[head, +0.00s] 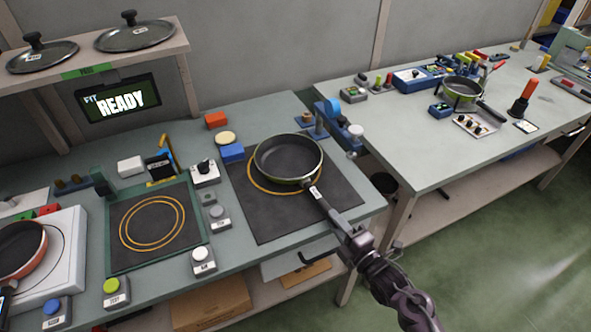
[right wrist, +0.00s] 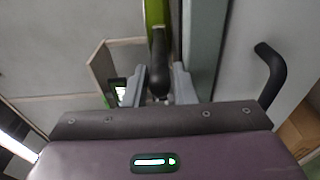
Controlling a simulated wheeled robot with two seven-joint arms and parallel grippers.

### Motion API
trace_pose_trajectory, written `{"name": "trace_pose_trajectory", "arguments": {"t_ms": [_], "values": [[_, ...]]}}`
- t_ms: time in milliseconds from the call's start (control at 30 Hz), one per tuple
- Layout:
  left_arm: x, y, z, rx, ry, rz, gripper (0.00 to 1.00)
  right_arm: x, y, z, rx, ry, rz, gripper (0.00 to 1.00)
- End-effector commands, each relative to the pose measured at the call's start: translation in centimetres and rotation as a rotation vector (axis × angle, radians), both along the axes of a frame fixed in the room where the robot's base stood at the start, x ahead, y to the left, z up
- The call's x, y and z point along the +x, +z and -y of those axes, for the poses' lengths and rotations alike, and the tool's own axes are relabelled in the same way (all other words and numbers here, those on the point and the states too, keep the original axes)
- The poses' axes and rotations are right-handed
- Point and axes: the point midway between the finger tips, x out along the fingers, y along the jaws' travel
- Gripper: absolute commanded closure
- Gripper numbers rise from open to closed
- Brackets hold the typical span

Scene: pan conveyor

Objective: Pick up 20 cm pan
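A dark frying pan with a green outer side (head: 288,158) lies on a black mat (head: 268,218) at the right end of the near table. Its handle points towards me, over the table's front right corner, and has a small white label. My right gripper (head: 347,236) is at the handle's end. In the right wrist view the black handle (right wrist: 159,72) runs between the two grey fingers of my right gripper (right wrist: 158,80), with a narrow gap seeming to show beside it. No size marking on the pan is readable. My left gripper is not in view.
An orange pan (head: 22,246) sits on a white hob at left; another green pan (head: 463,91) stands on the far table. A green-framed mat (head: 120,262) with ring marks lies left of the black mat. Buttons line the front edge. A drawer handle (head: 318,256) juts out below.

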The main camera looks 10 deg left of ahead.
Motion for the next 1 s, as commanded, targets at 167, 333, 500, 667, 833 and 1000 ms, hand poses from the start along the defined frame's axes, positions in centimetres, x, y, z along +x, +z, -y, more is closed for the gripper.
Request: {"name": "trace_pose_trajectory", "arguments": {"t_ms": [167, 333, 500, 667, 833, 1000], "values": [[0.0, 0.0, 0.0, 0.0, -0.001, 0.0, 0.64, 0.0, 0.0, 0.0, -0.001, 0.0, -0.001, 0.8], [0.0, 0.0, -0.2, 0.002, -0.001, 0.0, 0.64, 0.0, 0.0, 0.0, -0.001, 0.0, -0.001, 1.0], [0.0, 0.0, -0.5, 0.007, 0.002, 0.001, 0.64, 0.0, 0.0, 0.0, -0.001, -0.001, -0.001, 1.0], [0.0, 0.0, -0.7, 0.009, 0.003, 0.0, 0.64, 0.1, 0.3, 0.0, 0.004, -0.001, 0.007, 1.0], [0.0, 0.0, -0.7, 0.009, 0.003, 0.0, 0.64, 0.1, 0.5, 0.0, 0.004, -0.001, 0.007, 1.0], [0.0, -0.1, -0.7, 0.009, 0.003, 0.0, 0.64, 0.1, 1.8, 0.0, 0.005, 0.0, 0.009, 1.0]]}}
